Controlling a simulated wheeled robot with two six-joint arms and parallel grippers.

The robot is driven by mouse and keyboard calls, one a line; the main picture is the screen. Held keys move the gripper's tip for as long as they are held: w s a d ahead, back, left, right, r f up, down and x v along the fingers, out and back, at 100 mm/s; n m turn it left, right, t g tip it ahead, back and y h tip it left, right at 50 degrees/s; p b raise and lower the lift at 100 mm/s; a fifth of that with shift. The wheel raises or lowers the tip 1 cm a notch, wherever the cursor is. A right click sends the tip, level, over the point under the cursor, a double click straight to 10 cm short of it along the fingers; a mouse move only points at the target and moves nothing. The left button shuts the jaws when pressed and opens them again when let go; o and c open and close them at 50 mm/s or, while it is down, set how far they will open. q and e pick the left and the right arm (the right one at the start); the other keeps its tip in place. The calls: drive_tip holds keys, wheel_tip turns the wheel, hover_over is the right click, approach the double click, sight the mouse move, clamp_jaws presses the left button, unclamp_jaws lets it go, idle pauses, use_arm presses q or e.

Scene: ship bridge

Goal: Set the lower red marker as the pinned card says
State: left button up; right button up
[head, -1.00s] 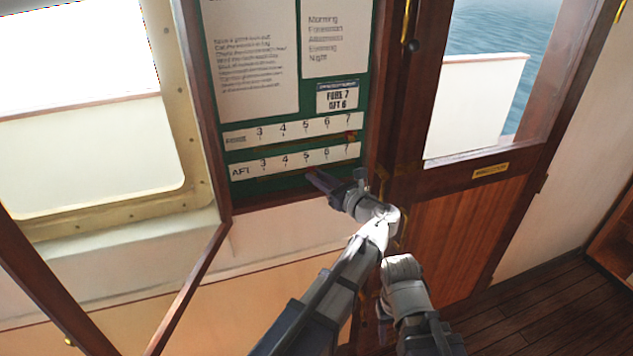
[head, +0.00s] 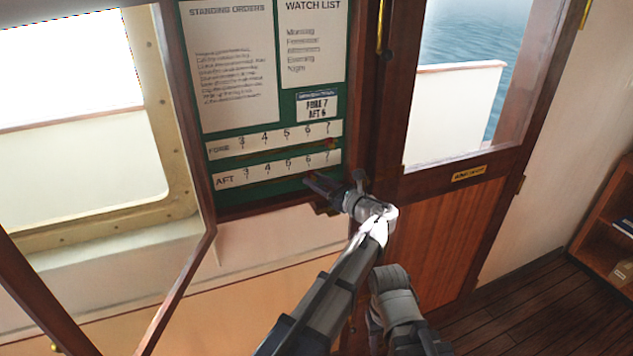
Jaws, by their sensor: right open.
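The notice board (head: 236,128) holds a small pinned card (head: 317,106) that reads FORE 7, AFT 6. Below it are two white scales numbered 3 to 7, the FORE scale (head: 260,143) and the AFT scale (head: 262,171). A red marker (head: 330,143) sits near 7 on the FORE scale. My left gripper (head: 312,182) is at the board just under the AFT scale, around 6. Its fingertips are dark and cover the spot, so I cannot make out the lower red marker or whether the jaws hold it. My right gripper (head: 374,328) hangs low, away from the board, mostly hidden by its arm.
The case's framed door (head: 183,292) stands swung open at the lower left. A wooden door (head: 440,240) with a window is right of the board. A window (head: 80,150) is at the left, a shelf (head: 612,225) at the far right. The floor (head: 510,300) at lower right is clear.

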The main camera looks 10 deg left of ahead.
use_arm(q)
drive_tip(key=shift+o, duration=0.5)
drive_tip(key=shift+w, duration=0.1)
drive_tip(key=shift+r, duration=0.15)
drive_tip(key=shift+r+p, duration=0.55)
drive_tip(key=shift+p, duration=0.05)
drive_tip(key=p, duration=0.9)
approach(303, 142)
drive_tip(key=x, duration=0.4)
drive_tip(key=shift+w+a, duration=0.25)
drive_tip(key=shift+a, duration=0.05)
